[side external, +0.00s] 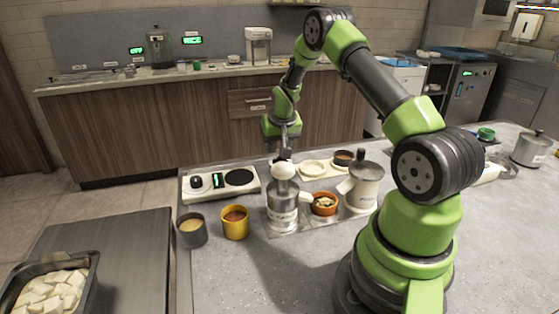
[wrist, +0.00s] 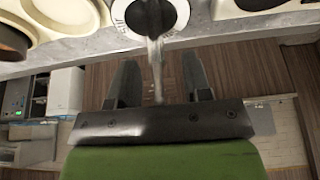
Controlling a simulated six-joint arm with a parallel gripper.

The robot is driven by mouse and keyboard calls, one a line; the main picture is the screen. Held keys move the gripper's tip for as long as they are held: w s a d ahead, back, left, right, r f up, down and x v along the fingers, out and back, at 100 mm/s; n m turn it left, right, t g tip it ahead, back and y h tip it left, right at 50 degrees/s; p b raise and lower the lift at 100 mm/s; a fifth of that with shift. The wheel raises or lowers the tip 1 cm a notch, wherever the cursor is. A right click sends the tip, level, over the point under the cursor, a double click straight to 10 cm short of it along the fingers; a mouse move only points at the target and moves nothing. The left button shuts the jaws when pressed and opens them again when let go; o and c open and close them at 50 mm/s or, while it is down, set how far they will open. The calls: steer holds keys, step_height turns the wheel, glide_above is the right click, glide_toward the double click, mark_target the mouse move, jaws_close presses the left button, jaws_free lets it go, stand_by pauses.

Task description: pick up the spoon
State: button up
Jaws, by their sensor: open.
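The spoon (wrist: 156,62) shows in the wrist view as a slim greyish handle. My gripper (wrist: 161,66) is open, with one finger on each side of the handle and a gap visible on both sides. In the side view my gripper (side external: 283,152) points down above the back edge of the counter, behind the steel canister with a white ball top (side external: 283,205). The spoon cannot be made out clearly in that view, and its bowl is hidden.
A white appliance with a dark round plate (side external: 238,178) stands left of my gripper. A cream tray (side external: 312,168) and a lidded pot (side external: 363,188) stand right. A grey cup (side external: 192,232), a yellow cup (side external: 235,224) and an orange bowl (side external: 323,205) stand nearer the camera.

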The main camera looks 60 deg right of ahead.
steer(key=shift+c, duration=0.2)
jaws_close()
steer(key=shift+r, duration=0.1)
step_height(320, 180, up, 10)
stand_by(0.5)
